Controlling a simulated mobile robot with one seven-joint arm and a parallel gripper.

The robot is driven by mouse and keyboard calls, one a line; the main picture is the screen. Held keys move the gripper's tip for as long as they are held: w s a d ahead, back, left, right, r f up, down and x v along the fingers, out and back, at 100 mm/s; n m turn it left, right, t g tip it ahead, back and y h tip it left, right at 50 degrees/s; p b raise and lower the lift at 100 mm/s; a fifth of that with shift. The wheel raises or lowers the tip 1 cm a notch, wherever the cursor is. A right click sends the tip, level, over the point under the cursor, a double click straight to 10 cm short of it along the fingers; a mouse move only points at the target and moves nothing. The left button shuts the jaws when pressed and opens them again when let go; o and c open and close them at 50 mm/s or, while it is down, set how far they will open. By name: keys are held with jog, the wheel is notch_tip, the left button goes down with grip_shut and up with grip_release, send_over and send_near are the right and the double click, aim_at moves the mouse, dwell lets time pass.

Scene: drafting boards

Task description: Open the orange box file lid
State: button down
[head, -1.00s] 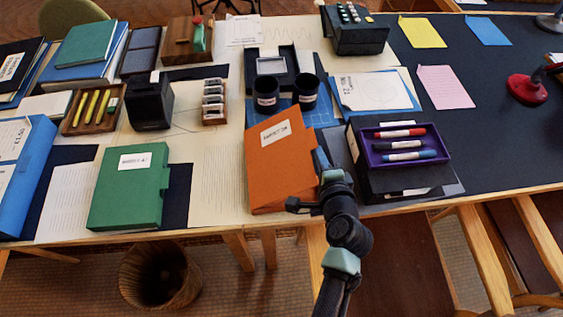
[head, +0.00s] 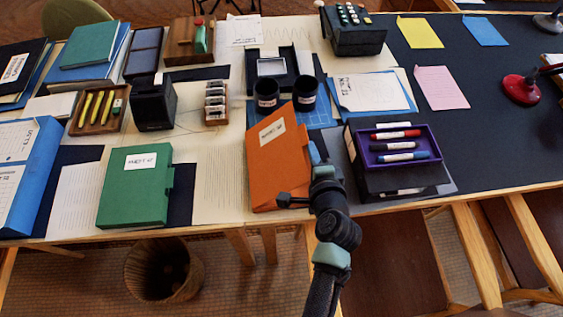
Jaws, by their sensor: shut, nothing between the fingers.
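The orange box file (head: 275,170) lies near the front edge of the table, left of my arm. Its lid, with a white label (head: 272,131), looks tilted up toward its right side, though the gap under it is hidden from here. My gripper (head: 314,152) is at the right edge of the box file, shut with nothing between its fingers. It looks close to the lid's right edge; whether it touches cannot be told. The fingertips are small and partly hidden by my own wrist.
Close on the right stands a black box with a purple tray (head: 431,146) of markers. Two black cups (head: 267,93) stand just behind the box file. A green box file (head: 133,195) lies to the left, with bare paper between. A waste basket (head: 162,270) is on the floor.

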dwell(0.3)
jog(key=shift+s+a+r+p, duration=0.25)
jog(key=shift+a+r+p, duration=0.9)
jog(key=shift+p, duration=0.65)
jog(key=shift+r, duration=0.1)
jog(key=shift+a+r+p, duration=0.35)
jog(key=shift+r+p, duration=0.1)
jog(key=shift+p, duration=0.3)
jog(key=shift+s+a+r+p, duration=0.25)
jog(key=shift+a+r+p, duration=0.3)
jog(key=shift+a+p, duration=0.4)
jog(key=shift+d, duration=0.15)
jog(key=shift+a+r+p, duration=0.35)
jog(key=shift+p, duration=0.35)
jog(key=shift+s+a+r+p, duration=0.15)
jog(key=shift+a+r+p, duration=0.1)
jog(key=shift+a+p, duration=0.35)
jog(key=shift+s+a+r+p, duration=0.1)
jog(key=shift+a+r+p, duration=0.1)
jog(key=shift+a+p, duration=0.35)
jog(key=shift+d, duration=0.15)
